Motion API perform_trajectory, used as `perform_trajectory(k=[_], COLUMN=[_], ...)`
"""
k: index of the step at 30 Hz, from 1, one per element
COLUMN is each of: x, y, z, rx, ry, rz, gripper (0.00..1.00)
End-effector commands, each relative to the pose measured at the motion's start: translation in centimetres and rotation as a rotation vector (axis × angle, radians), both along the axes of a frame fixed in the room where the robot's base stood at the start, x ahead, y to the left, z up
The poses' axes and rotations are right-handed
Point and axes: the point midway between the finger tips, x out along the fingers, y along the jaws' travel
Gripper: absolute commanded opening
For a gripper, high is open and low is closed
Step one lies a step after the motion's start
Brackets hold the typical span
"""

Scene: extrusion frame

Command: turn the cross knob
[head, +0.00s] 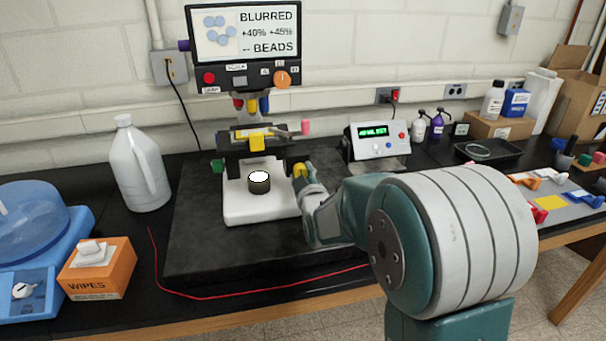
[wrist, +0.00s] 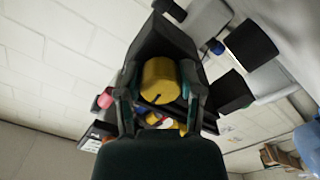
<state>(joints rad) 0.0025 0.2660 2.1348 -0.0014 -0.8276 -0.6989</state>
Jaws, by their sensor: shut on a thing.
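The yellow knob (head: 299,169), which I take to be the cross knob, sits on the right side of the dark stage of the bench instrument. In the head view, the fingers are small and partly hidden by my wrist.
The instrument has a white base (head: 262,207), a dark cup (head: 259,185) with a white top, a pink knob (head: 305,127) above and a green knob (head: 217,166) at left. A display box (head: 379,140) stands close behind my arm. A white jug (head: 138,165) is at left.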

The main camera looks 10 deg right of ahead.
Motion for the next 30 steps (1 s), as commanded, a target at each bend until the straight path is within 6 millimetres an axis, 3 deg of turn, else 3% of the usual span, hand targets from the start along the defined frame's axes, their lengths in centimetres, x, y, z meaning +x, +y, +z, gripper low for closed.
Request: perform_trajectory(k=[30], x=[0.07], y=[0.38], z=[0.61], rx=[0.069], ry=[-0.015], rz=[0.008], gripper=[0.01])
